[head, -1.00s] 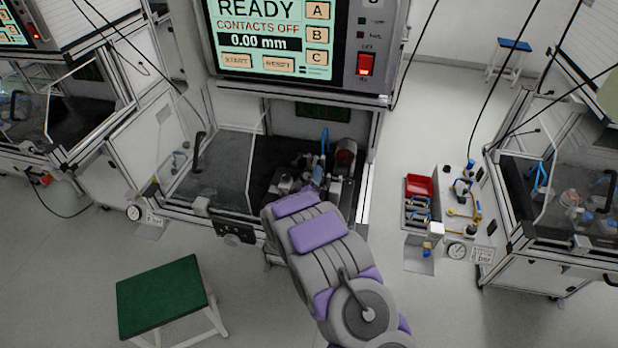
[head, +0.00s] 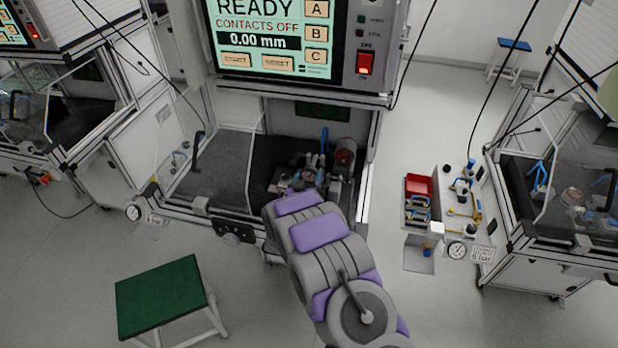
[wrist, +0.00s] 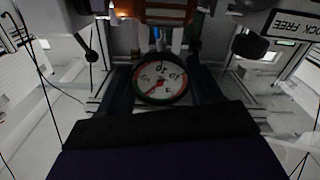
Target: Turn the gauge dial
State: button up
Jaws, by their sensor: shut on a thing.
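The gauge dial (wrist: 160,78) has a white round face with dark marks, a red needle and a red and dark rim. It shows upside down in the wrist view. My gripper (wrist: 163,92) has a dark finger on each side of it and is shut on it. The exact contact at the rim is too dark to make out. In the head view, my gripper (head: 300,188) reaches into the open test bay, and the small round dial (head: 309,175) shows just beyond it. My arm hides part of the fixture.
The bay's metal frame (head: 368,180) stands close on the right. A clear door with a black handle (head: 197,150) is at the left. A blue lever (head: 324,140) rises behind the dial. A screen (head: 262,35) hangs above. A green stool (head: 165,297) stands in front.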

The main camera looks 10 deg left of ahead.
jog(key=shift+s+a+f+m, duration=0.1)
jog(key=shift+f+m, duration=0.1)
jog(key=shift+m, duration=0.6)
jog(key=o, duration=1)
jog(key=shift+a, duration=0.1)
jog(key=shift+o, duration=0.2)
jog(key=shift+r, duration=0.1)
